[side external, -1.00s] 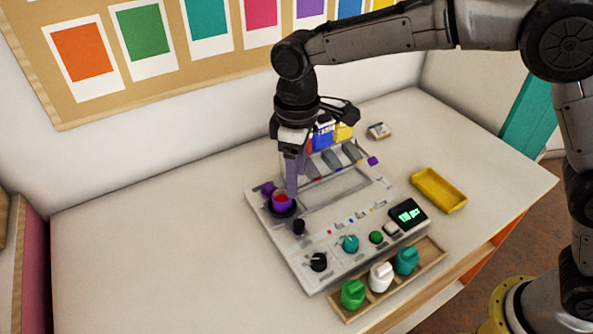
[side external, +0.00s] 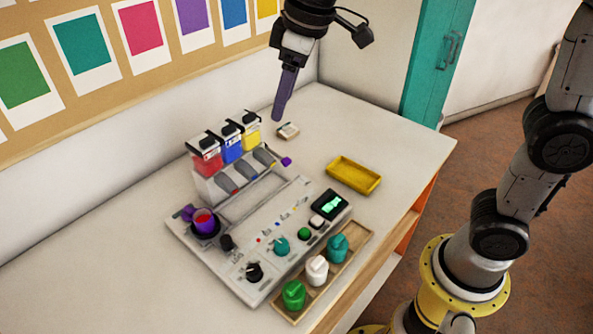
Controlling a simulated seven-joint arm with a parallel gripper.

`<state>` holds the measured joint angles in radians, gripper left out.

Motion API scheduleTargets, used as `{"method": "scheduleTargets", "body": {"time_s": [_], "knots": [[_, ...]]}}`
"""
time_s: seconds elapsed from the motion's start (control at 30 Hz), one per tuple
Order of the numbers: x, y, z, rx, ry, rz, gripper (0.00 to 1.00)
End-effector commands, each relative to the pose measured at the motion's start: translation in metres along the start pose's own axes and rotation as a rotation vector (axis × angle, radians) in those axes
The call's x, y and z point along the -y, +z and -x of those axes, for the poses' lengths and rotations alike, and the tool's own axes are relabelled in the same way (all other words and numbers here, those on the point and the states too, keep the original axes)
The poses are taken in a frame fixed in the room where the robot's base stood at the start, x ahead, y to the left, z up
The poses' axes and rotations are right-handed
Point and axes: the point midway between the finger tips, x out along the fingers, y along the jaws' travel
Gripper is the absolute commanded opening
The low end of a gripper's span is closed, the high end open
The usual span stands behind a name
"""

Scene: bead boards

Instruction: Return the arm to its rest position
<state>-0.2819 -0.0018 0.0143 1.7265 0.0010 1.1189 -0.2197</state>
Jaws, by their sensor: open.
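My gripper (side external: 284,94) is in the air above the back right part of the table, pointing down. From this angle its fingers line up one behind the other; nothing shows between or below them. It is clear of the bead machine (side external: 190,236), a light grey board with dials and a small green-lit display (side external: 331,204). A purple cup (side external: 205,222) with red contents sits in the black round holder at the board's left end. My arm between the wrist and the lower links is out of frame at the top.
Red (side external: 206,158), blue (side external: 230,143) and yellow (side external: 251,132) dispensers stand at the machine's back. A yellow tray (side external: 354,175) lies to the right. A wooden tray (side external: 360,236) with green, white and teal knobbed pieces is in front. The table's left side is clear.

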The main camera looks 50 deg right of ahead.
Motion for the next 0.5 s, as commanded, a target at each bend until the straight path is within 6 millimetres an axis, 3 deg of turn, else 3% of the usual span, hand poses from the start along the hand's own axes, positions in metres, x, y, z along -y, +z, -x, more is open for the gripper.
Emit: {"method": "scheduleTargets", "body": {"time_s": [0.1, 0.23, 0.37, 0.5], "knots": [[-0.014, 0.045, 0.029, -0.059, 0.035, -0.086, 0.62], [-0.020, 0.095, 0.046, -0.113, 0.071, -0.179, 0.62], [-0.018, 0.146, 0.051, -0.164, 0.106, -0.272, 0.62], [-0.009, 0.196, 0.040, -0.201, 0.135, -0.365, 0.62]]}}
